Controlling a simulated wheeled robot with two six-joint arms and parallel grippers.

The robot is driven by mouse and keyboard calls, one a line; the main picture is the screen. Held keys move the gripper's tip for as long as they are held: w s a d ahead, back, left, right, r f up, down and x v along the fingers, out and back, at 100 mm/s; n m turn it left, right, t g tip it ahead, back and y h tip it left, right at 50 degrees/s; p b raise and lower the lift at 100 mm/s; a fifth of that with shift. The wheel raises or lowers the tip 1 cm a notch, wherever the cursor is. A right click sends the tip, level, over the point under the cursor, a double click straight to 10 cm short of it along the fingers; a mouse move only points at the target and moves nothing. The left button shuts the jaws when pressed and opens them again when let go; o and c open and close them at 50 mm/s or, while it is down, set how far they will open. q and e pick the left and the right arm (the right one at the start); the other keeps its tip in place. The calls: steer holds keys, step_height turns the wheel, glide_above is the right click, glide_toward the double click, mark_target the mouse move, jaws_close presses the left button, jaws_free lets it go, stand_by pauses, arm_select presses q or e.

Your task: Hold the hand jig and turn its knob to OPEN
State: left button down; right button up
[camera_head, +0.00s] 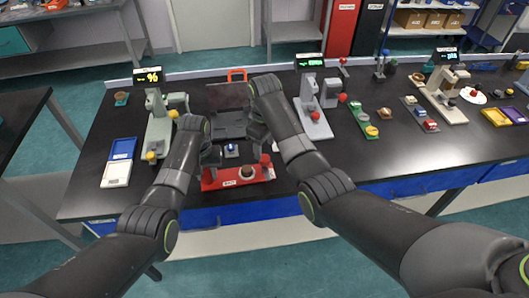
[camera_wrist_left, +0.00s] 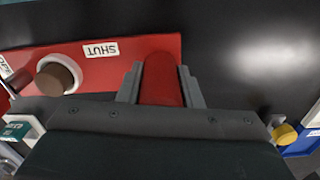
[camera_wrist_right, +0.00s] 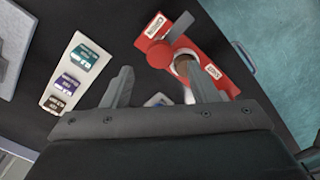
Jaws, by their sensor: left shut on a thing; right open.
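The hand jig is a long red block (camera_head: 225,183) near the table's front edge; it also shows in the left wrist view (camera_wrist_left: 110,70) and the right wrist view (camera_wrist_right: 222,78). Its brown round knob (camera_wrist_left: 55,76) sits in a white ring near the end away from my left gripper. A SHUT label lies between them; another label at the left edge is cut off. My left gripper (camera_wrist_left: 162,85) is shut on the jig's rounded red end. My right gripper (camera_wrist_right: 162,90) is open above the jig; one finger overlaps the knob's ring in view. Contact cannot be told.
A dark laptop-like case (camera_head: 229,112) stands behind the jig. Bench instruments stand left (camera_head: 159,125) and right (camera_head: 313,118). A blue and white tray (camera_head: 119,163) lies at left.

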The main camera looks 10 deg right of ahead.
mark_target(264, 157)
step_height(264, 157, up, 7)
steer(key=shift+r, duration=0.15)
stand_by(0.4)
arm_select(q)
steer(key=c, duration=0.9)
jaws_free()
